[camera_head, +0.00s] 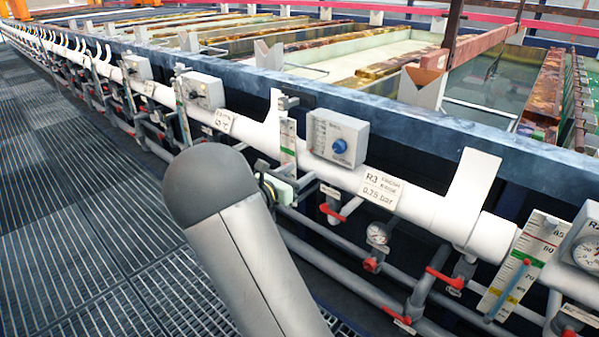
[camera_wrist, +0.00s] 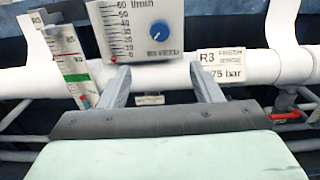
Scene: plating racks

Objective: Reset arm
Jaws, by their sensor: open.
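My gripper (camera_wrist: 160,76) shows in the wrist view with its two fingers apart and nothing between them. The fingers point at a white pipe, just below a flow gauge box with a blue knob (camera_wrist: 159,30). A label reading R3 (camera_wrist: 222,67) is on the pipe right of the fingers. In the head view, my grey arm link covers most of the wrist, and the fingertips cannot be made out clearly. The same gauge box (camera_head: 337,137) stands on the pipe (camera_head: 350,178) there, right of my arm. Whether the fingers touch the pipe cannot be told.
Red-handled valves (camera_head: 437,277) and a round dial (camera_head: 377,234) sit below the pipe. A scale tube (camera_head: 288,140) stands left of the gauge box. Tanks lie behind the blue-grey rim (camera_head: 420,118). The grated walkway (camera_head: 75,200) at left is clear.

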